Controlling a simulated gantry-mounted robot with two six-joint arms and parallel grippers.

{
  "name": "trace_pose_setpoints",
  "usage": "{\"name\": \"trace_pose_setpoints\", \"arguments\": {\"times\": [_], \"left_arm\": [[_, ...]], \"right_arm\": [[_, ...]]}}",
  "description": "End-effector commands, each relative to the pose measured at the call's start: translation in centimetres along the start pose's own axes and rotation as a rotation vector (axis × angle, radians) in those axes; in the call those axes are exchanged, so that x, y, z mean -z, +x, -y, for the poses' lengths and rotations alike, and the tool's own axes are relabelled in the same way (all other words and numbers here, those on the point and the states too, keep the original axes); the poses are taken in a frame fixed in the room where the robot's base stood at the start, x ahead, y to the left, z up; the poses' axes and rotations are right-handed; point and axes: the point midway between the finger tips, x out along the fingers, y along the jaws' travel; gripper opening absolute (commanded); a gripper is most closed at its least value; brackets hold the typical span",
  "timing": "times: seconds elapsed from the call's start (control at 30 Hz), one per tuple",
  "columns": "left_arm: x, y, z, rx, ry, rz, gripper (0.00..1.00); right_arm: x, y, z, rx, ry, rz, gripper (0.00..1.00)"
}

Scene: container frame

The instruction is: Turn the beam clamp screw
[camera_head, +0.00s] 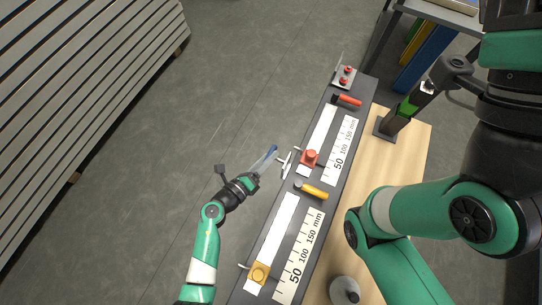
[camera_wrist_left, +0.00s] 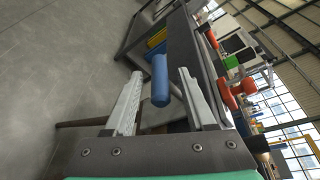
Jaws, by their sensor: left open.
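The red clamp's body (camera_wrist_left: 228,95) lies beyond the right finger there. A yellow clamp (camera_head: 259,272) sits nearer on the rail. My right arm crosses the right side; its gripper is not visible.
The rail carries printed scales (camera_head: 339,150), a red-handled part (camera_head: 347,100) and a yellow-handled part (camera_head: 313,190). A wooden board (camera_head: 408,165) with a dark stand (camera_head: 385,127) lies to the right. Open grey floor (camera_head: 150,150) is to the left.

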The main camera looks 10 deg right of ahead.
Motion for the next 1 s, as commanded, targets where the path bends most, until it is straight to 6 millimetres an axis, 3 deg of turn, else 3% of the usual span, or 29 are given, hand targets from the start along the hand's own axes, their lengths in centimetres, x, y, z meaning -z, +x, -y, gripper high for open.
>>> {"name": "trace_pose_setpoints", "arguments": {"times": [0.13,0.43,0.77,1.0], "left_arm": [[0.1,1.9,-0.2,0.001,0.001,0.000,0.56],[-0.1,2.2,0.0,-0.001,0.000,0.001,0.56],[0.0,2.2,0.0,-0.001,0.000,0.001,0.00],[0.0,2.2,-0.1,-0.005,0.000,-0.001,0.00]], "right_arm": [[-0.9,-1.0,0.0,0.000,0.000,0.000,0.50],[-0.9,-0.9,0.0,0.000,0.000,0.000,0.50],[-0.9,-0.9,0.0,0.000,0.000,0.000,0.50],[-0.8,-0.9,0.0,0.000,0.000,0.000,0.50]]}}
